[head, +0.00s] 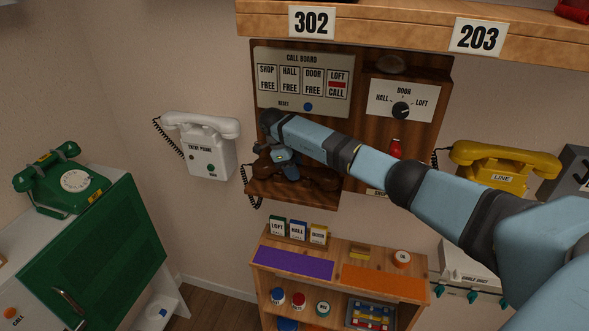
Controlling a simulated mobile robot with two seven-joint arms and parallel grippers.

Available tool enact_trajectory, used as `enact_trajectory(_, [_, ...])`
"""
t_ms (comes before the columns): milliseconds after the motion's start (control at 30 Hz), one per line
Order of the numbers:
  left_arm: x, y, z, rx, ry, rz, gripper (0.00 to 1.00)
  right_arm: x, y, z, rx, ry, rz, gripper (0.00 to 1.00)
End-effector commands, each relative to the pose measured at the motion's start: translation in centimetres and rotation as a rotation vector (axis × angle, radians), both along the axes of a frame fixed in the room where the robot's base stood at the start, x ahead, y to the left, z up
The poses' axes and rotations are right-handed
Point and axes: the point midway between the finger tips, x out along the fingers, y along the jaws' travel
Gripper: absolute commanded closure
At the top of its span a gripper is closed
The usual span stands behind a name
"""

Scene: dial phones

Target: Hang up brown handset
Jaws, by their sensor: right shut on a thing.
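My right arm reaches in from the right to the wooden wall panel (352,130). My right gripper (290,170) points down and is shut on the brown handset (266,168), just above the small wooden ledge (287,197) at the panel's lower left. The handset is dark against the wood, and the gripper and arm hide part of it. I cannot tell its cradle apart or whether the handset touches it. A coiled dark cord (248,190) hangs at the ledge's left. My left gripper is not in view.
A white entry phone (207,150) hangs left of the panel, and a yellow phone (497,165) sits at right behind my arm. A green dial phone (75,182) stands on the left cabinet. Above is a shelf (390,27); below, a low wooden shelf (335,265) with small items.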

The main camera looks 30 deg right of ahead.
Motion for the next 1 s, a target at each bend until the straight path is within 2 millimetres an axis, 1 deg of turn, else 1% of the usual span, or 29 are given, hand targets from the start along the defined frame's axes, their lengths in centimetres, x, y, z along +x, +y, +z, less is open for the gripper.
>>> enact_trajectory(167, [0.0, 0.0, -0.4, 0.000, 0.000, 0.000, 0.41, 0.0, 0.0, -0.5, 0.000, 0.000, 0.000, 0.97])
enact_trajectory(367, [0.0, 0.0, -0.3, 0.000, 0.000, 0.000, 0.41, 0.0, 0.0, -0.4, 0.000, 0.000, 0.000, 0.97])
enact_trajectory(400, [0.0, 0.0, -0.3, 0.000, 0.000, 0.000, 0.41, 0.0, 0.0, -0.4, 0.001, -0.001, 0.000, 0.57])
enact_trajectory(500, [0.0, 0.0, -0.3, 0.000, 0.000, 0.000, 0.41, 0.0, 0.0, -0.4, 0.000, 0.000, 0.000, 0.36])
enact_trajectory(833, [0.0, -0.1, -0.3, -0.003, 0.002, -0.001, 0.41, 0.0, 0.0, -0.4, 0.000, 0.000, 0.000, 0.36])
enact_trajectory(933, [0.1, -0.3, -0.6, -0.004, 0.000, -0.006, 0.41, 0.5, 0.4, 0.7, 0.001, -0.003, 0.000, 0.36])
enact_trajectory(1000, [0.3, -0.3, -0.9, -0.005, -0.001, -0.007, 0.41, 0.8, 0.6, 1.8, 0.000, -0.004, 0.000, 0.36])
